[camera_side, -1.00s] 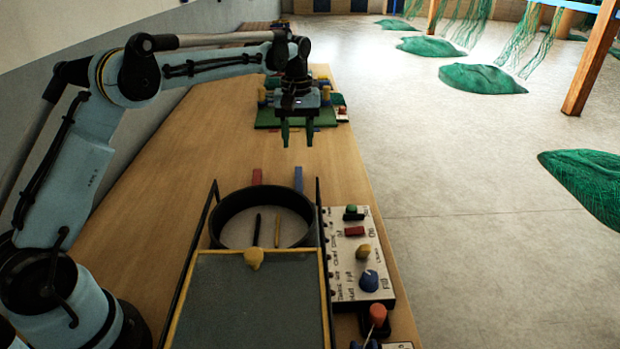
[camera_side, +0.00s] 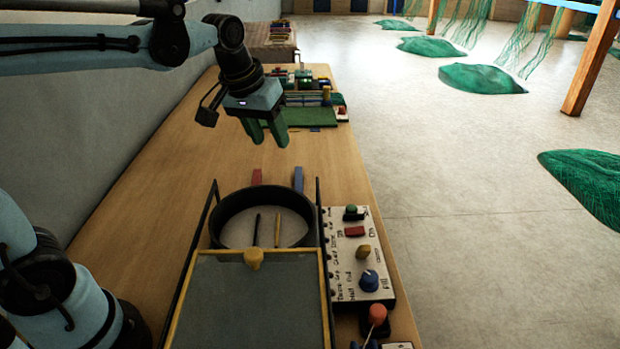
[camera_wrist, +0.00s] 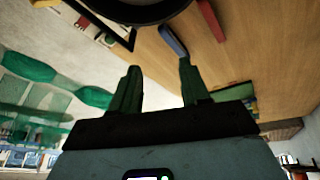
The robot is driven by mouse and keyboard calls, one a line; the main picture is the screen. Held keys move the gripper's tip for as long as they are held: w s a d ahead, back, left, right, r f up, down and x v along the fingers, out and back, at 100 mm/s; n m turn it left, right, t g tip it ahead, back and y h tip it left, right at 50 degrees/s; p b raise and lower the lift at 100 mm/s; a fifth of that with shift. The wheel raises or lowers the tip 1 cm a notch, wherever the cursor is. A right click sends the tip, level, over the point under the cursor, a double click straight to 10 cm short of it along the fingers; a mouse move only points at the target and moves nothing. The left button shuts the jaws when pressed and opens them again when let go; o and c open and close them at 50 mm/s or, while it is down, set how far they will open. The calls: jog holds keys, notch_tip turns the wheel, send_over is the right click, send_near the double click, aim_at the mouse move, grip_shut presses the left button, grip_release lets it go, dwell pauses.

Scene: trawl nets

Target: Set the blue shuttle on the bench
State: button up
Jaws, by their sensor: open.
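A blue bar, which I take for the blue shuttle (camera_side: 298,179), is on the wooden bench (camera_side: 160,180), just beyond the black round pan. It also shows in the wrist view (camera_wrist: 173,42), beyond my fingertips. My gripper (camera_side: 270,143) is open and empty, tilted above the bench and up-left of the blue bar in the side view. Its two green fingers also show in the wrist view (camera_wrist: 159,65), apart with nothing between them. The pan's rim may hide the near end of the blue bar.
A red bar (camera_side: 257,177) lies left of the blue one. The black pan (camera_side: 222,212), a framed grey panel (camera_side: 245,300) and a control box with knobs (camera_side: 385,275) fill the near end. A green mat (camera_side: 300,118) lies farther back. The bench's left side is clear.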

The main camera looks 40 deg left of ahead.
jog(key=s+d+f+m+t, duration=0.2)
jog(key=s+f, duration=0.4)
jog(key=s, duration=0.4)
jog(key=shift+d+m+t, duration=0.25)
jog(key=shift+m+t, duration=0.25)
jog(key=shift+m, duration=0.3)
jog(key=shift+s, duration=0.1)
jog(key=shift+c, duration=0.2)
